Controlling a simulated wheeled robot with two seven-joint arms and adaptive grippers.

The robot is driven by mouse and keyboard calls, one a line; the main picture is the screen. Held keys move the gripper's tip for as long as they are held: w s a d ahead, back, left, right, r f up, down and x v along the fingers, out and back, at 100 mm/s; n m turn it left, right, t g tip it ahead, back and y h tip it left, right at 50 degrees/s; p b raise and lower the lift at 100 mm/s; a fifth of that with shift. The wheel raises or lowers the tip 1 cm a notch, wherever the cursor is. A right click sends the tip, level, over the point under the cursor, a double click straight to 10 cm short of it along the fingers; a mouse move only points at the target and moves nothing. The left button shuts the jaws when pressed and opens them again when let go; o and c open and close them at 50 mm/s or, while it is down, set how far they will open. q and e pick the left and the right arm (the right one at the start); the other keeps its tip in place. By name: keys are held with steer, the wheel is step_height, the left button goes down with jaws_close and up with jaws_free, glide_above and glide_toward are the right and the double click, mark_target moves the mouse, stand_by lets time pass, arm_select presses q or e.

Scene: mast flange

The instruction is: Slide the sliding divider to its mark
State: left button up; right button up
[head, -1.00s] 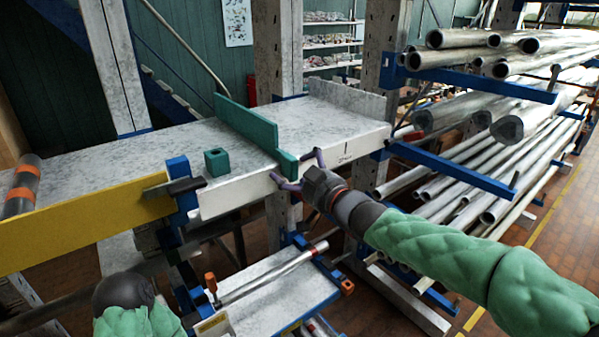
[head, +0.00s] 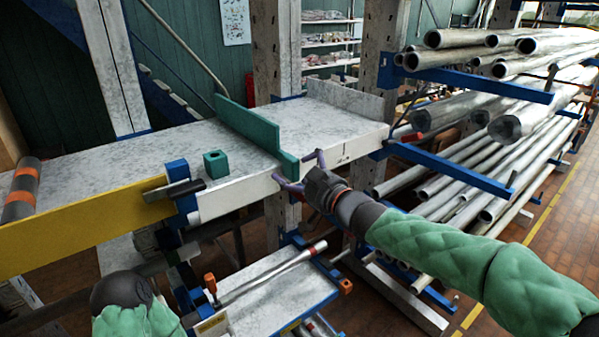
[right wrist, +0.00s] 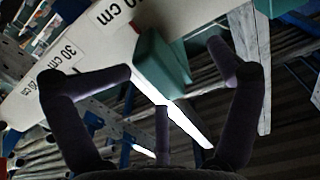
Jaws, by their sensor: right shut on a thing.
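The sliding divider is a teal upright plate (head: 250,126) standing across a grey speckled shelf (head: 315,122), with its near end over the white front edge. My right gripper (head: 303,171) is at that near end, one finger to each side, shut on it. The right wrist view shows the divider's teal end block (right wrist: 162,65) between the dark fingers of my right gripper (right wrist: 178,75). A short dark mark (head: 346,148) is on the front edge, to the right of the divider and apart from it. My left gripper does not show; only part of that arm is at the lower left.
A small teal block (head: 216,163) is on the shelf left of the divider. A yellow rail (head: 80,222) and blue clamp (head: 180,182) are at the left. Metal pipes (head: 480,165) lie on a rack at the right. The wrist view shows a "30 cm" label (right wrist: 62,65).

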steer(key=shift+s+d+r, duration=0.1)
steer(key=shift+r, duration=0.35)
steer(key=shift+f, duration=0.1)
steer(key=c, duration=0.4)
steer(key=shift+s+f, duration=0.1)
steer(key=shift+s, duration=0.1)
steer(key=shift+f+p+v, duration=0.1)
steer(key=shift+p+v, duration=0.1)
steer(key=shift+v, duration=1.2)
steer(key=shift+f+p+v, duration=0.15)
steer(key=shift+p+v, duration=0.05)
steer(key=shift+v, duration=1.15)
steer(key=shift+w, duration=0.15)
